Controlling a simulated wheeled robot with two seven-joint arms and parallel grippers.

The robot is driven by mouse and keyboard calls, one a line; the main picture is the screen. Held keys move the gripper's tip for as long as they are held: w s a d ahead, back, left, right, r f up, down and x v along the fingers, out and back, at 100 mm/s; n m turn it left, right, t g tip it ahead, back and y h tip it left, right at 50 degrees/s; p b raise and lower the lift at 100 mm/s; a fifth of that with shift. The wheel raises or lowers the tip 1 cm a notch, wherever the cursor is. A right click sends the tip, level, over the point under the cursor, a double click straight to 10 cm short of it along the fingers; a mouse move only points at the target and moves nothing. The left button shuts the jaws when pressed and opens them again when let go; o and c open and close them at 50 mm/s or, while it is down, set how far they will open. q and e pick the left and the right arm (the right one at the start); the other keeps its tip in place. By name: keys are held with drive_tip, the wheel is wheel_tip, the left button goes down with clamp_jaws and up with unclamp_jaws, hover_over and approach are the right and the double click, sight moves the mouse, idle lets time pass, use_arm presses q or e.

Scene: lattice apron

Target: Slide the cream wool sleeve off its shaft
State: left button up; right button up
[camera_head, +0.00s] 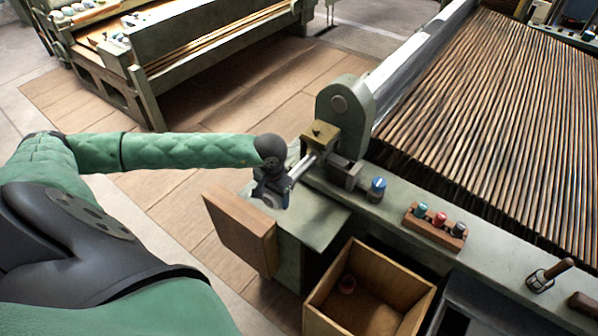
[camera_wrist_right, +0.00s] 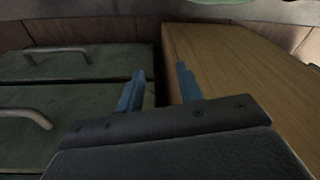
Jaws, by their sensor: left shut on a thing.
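A bright metal shaft (camera_head: 304,168) sticks out to the lower left from a brass-coloured block (camera_head: 320,135) on the machine's end. My left gripper (camera_head: 274,192) is at the shaft's outer end, shut on what I take to be the cream wool sleeve. The gripper mostly hides it; only a pale patch shows at the jaws, and I cannot tell how much of it is around the shaft. My right gripper (camera_wrist_right: 158,88) shows only in the right wrist view, with its two fingers apart and nothing between them.
A wooden panel (camera_head: 243,232) stands below the left gripper. An open wooden bin (camera_head: 318,318) holds a small reddish object. A blue-capped knob (camera_head: 377,189) and a rack of spools (camera_head: 436,228) are on the bench. In the right wrist view, green drawers (camera_wrist_right: 75,95) and a wooden box (camera_wrist_right: 240,75) are close.

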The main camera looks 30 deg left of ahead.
use_arm(q)
drive_tip(key=shift+s, duration=0.25)
drive_tip(key=shift+s+a+r, duration=0.1)
drive_tip(key=shift+s+r, duration=0.65)
drive_tip(key=shift+s, duration=0.25)
drive_tip(key=shift+s+a+r, duration=0.1)
drive_tip(key=shift+s+r, duration=0.65)
drive_tip(key=shift+s, duration=0.2)
